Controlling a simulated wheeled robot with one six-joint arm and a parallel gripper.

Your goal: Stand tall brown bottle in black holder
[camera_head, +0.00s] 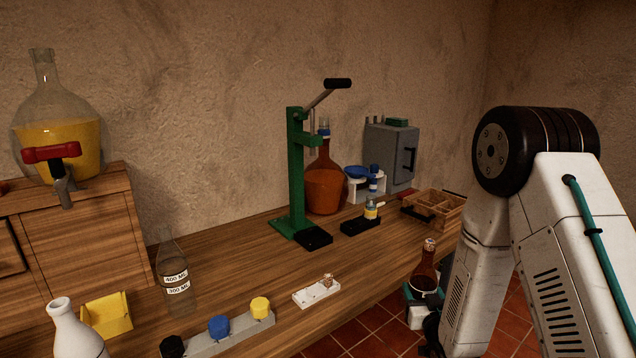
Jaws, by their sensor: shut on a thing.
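A tall brown bottle (426,267) with a pale label is upright in my gripper (421,297). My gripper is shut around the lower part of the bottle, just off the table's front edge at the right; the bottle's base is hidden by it. A black holder (352,229) lies on the table further back and left, apart from the bottle. A small bottle with a yellow band (371,210) stands at the holder; I cannot tell whether it is in it or behind it. Another black block (314,238) sits at the foot of the green press.
The green press (297,175) stands near a big orange flask (324,188). A wooden crate (450,210) and grey cabinet (392,150) are at the back right. A white block (316,293) and a grey rack with coloured caps (236,335) lie near the front edge.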

